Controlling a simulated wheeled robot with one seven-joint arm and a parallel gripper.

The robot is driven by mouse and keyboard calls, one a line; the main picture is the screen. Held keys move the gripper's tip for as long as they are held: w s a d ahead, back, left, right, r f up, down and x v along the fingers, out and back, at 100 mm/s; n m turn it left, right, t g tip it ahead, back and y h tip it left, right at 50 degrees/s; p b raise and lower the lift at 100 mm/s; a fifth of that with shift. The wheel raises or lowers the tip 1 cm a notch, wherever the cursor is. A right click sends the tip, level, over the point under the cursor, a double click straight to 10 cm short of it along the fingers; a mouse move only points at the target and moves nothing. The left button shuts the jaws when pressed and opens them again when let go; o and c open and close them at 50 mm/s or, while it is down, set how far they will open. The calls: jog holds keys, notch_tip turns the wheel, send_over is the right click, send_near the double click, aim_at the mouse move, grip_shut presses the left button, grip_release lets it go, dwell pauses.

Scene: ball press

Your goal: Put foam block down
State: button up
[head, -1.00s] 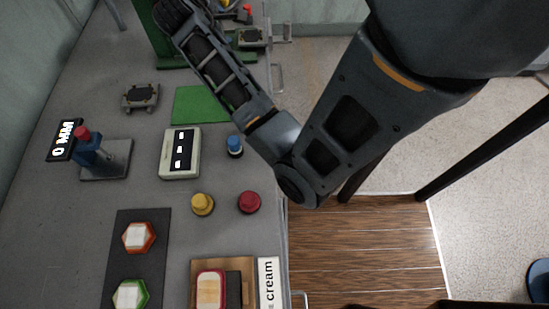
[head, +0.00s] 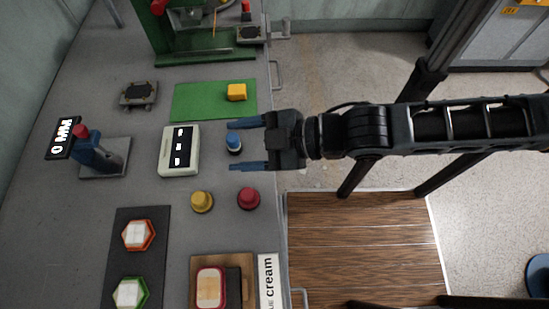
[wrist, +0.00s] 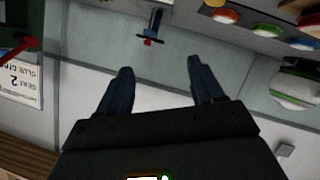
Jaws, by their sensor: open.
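The foam block looks to be the small yellow block (head: 236,92) lying near the right end of the green mat (head: 200,101). My gripper (head: 233,145) is open with nothing between its fingers. It is in front of the mat at the table's right edge, apart from the block, with its fingers pointing left on either side of a small blue-topped piece (head: 233,142). In the wrist view my gripper (wrist: 158,80) shows open and empty, facing a wall; the block is not in that view.
The green press frame (head: 206,54) stands behind the mat. Floor lies open to the right.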

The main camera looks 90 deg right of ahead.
jog(key=s+a+r+m+t+y, duration=0.1)
jog(key=s+a+r+m, duration=0.3)
jog(key=s+a+r, duration=0.1)
jog(key=shift+s+a+r, duration=0.2)
jog(key=shift+a+r, duration=0.25)
jog(key=shift+a, duration=0.4)
jog(key=shift+f+b, duration=0.7)
